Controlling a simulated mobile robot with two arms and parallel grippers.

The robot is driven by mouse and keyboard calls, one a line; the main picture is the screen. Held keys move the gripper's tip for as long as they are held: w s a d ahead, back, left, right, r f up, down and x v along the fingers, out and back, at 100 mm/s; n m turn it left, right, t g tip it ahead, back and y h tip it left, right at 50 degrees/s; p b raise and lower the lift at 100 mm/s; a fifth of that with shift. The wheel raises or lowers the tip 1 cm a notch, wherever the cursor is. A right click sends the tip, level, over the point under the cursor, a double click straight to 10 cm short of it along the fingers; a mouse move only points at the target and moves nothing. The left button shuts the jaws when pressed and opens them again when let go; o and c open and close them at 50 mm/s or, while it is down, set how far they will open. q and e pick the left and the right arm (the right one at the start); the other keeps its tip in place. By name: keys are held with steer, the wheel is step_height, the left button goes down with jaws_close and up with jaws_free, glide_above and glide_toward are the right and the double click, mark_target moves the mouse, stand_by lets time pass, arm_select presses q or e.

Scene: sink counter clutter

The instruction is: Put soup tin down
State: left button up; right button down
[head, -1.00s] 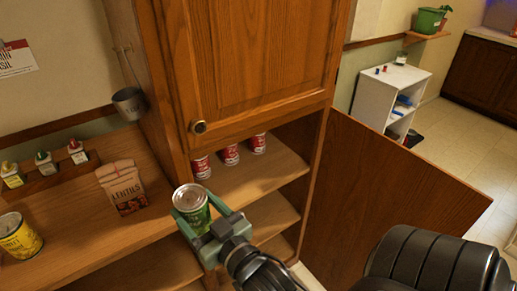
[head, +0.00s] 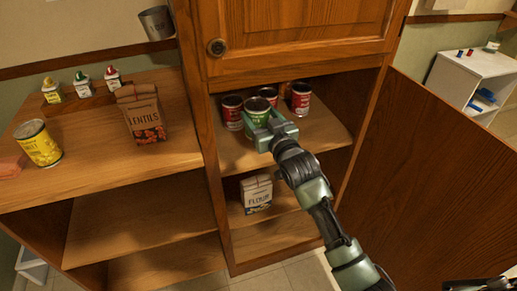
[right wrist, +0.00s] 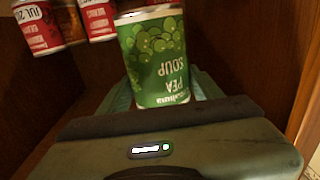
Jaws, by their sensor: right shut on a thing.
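The green pea soup tin (head: 257,107) is upright between the fingers of my right gripper (head: 268,124), inside the cupboard's upper open shelf. The right gripper is shut on it. In the right wrist view the tin (right wrist: 155,62) shows its "PEA SOUP" label upside down, with a finger on each side. The tin's contact with the shelf board (head: 232,155) is hidden by the gripper, so I cannot tell whether it touches. My left gripper is not in view.
Red tins stand beside and behind the green one, at left (head: 232,112) and right (head: 301,98). A flour packet (head: 257,193) sits one shelf lower. The open cupboard door (head: 420,180) is at right. Lentils (head: 142,112) and a yellow tin (head: 38,143) stand on the left counter.

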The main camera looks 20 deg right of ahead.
step_height(320, 180, down, 8)
steer(key=shift+a+r, duration=0.1)
steer(key=shift+r, duration=0.15)
steer(key=shift+c, duration=1.4)
jaws_free()
steer(key=shift+f, duration=0.25)
